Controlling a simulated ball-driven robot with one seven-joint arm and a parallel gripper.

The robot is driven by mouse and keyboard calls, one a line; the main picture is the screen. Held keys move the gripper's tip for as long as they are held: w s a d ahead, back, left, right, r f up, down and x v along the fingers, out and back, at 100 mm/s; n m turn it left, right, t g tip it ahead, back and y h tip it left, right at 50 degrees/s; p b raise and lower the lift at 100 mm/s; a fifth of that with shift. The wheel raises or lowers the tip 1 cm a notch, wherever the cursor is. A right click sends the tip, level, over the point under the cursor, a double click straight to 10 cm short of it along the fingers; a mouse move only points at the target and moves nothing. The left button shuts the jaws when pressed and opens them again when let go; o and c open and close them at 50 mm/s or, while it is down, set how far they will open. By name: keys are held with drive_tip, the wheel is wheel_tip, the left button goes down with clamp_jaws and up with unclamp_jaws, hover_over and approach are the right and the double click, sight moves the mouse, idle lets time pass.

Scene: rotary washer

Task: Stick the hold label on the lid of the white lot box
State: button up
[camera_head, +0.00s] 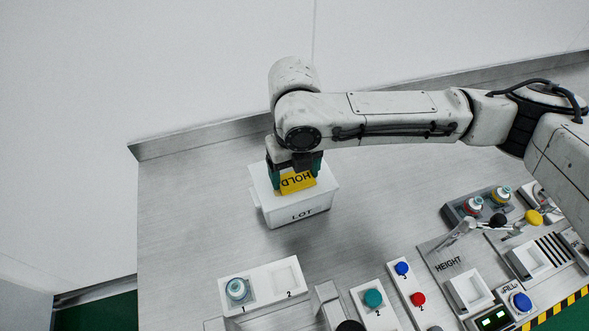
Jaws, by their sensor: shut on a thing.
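The white lot box (290,214) stands on the metal bench with its lid on and "LOT" printed on its front. The yellow hold label (298,182) shows "HOLD" upside down to the camera. My gripper (296,171) points down over the box and is shut on the label. The label appears at or just above the lid (325,188); I cannot tell whether it touches. The gripper and label hide the middle of the lid.
A white two-place holder (262,288) with a vial (237,289) in place 1 sits in front of the box. Buttons, levers and the height panel (470,262) fill the bench's right front. A raised back edge (200,137) runs behind. The bench left of the box is clear.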

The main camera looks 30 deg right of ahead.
drive_tip(key=shift+f, duration=0.1)
idle(0.7)
drive_tip(key=o, duration=0.9)
drive_tip(key=shift+o, duration=0.2)
wheel_tip(320, 180, up, 11)
drive_tip(key=shift+b, duration=0.35)
drive_tip(key=shift+a, duration=0.1)
